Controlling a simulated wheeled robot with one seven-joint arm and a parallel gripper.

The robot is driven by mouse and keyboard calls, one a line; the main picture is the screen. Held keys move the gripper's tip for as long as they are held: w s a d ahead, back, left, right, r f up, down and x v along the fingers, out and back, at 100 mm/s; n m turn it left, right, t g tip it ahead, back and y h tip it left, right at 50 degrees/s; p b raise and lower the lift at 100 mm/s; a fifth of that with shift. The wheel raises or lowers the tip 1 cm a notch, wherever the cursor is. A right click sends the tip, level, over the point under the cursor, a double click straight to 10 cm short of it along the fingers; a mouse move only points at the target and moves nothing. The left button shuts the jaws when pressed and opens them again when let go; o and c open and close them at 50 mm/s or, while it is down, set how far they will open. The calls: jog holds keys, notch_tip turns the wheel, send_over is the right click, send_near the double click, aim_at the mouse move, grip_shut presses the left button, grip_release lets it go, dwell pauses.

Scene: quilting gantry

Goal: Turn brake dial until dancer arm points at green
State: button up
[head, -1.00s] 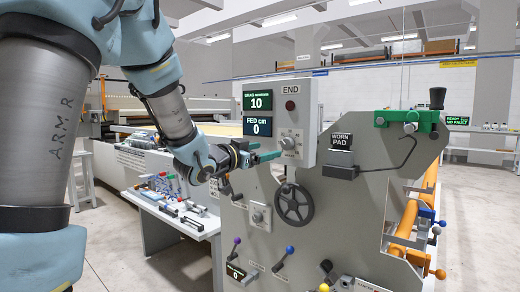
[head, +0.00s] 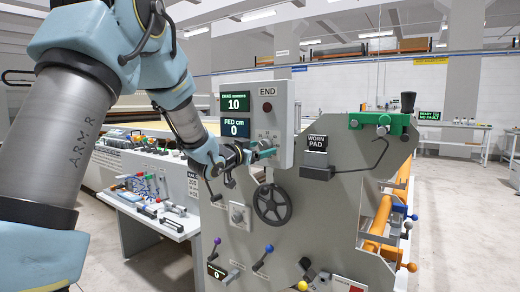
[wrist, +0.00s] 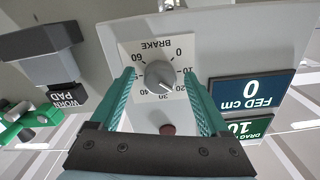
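The brake dial (wrist: 159,77) is a grey round knob on a white plate marked BRAKE, upside down in the wrist view. Its mark points towards the 10–20 side of the scale. My gripper (wrist: 158,88) is open, with one teal finger on each side of the dial; I cannot tell whether they touch it. In the head view my gripper (head: 264,152) is at the panel and covers part of the dial. A thin black bent arm (head: 372,163), perhaps the dancer arm, hangs below a green bracket (head: 378,120). No clear green target mark shows.
The displays read DRAG 10 (head: 234,103) and FED 0 (head: 235,128). A WORN PAD block (head: 316,158) stands right of the panel. A black handwheel (head: 272,204) and coloured levers (head: 262,257) sit below. A tool table (head: 150,215) is at left.

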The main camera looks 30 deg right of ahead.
grip_shut()
dwell(0.4)
jog(key=shift+f+m+b, duration=0.1)
jog(key=shift+m+b, duration=0.2)
jog(key=shift+b, duration=0.2)
jog(key=m+b, duration=0.2)
jog(key=b, duration=0.2)
jog(key=shift+f, duration=0.2)
jog(key=m+b, duration=0.3)
jog(key=b, duration=0.1)
jog(key=shift+w+a+r, duration=0.1)
jog(key=shift+r, duration=0.05)
jog(key=shift+r+m+b, duration=0.1)
jog(key=shift+m+b, duration=0.2)
jog(key=shift+m, duration=0.2)
jog(key=shift+r+m, duration=0.1)
jog(key=shift+m, duration=0.2)
jog(key=shift+o, duration=0.4)
grip_release()
